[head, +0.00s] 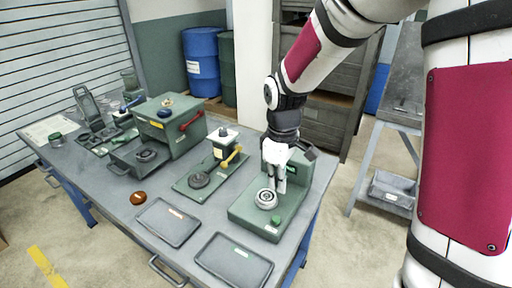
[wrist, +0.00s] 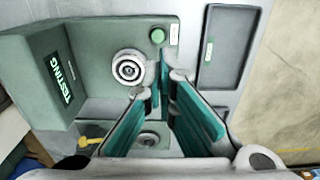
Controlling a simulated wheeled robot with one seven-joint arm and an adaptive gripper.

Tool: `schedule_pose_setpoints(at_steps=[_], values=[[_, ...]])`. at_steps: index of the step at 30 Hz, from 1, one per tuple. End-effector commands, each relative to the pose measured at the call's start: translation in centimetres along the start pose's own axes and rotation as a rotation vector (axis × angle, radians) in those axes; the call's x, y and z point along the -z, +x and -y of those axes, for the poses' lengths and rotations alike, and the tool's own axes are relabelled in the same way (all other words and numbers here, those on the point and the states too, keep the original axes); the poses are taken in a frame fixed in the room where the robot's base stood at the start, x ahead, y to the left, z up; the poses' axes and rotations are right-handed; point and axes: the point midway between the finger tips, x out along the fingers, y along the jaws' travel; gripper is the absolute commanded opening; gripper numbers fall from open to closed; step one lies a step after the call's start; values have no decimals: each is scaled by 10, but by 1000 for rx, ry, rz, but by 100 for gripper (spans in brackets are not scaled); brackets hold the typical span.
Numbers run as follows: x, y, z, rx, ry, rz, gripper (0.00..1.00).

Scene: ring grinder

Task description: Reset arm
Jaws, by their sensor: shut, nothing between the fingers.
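My arm reaches in from the upper right in the head view. My gripper (head: 279,188) points down over the green testing machine (head: 246,212) at the right end of the workbench. In the wrist view my gripper's fingertips (wrist: 165,76) are close together with nothing between them. A round metal ringed part (head: 266,199) sits on the machine's base, close to the fingertips. In the wrist view this round part (wrist: 128,68) shows left of the fingers, apart from them. The machine's "TESTING" display (wrist: 60,78) is lit green.
Two grey trays (head: 168,222) (head: 234,261) lie along the bench's front edge. A press with a yellow handle (head: 231,157) and a green box machine with a red handle (head: 191,121) stand to the left. An orange-brown dome (head: 138,198) lies near the front. Shelving stands behind my arm.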

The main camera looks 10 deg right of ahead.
Motion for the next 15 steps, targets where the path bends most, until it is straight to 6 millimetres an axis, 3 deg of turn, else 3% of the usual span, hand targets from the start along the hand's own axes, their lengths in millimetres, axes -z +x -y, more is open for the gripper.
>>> schedule_pose_setpoints(at_steps=[5, 15], values=[[-3, -12, 2, -18, 24, -10, 0], [-45, -102, 32, -142, 275, -119, 0]])
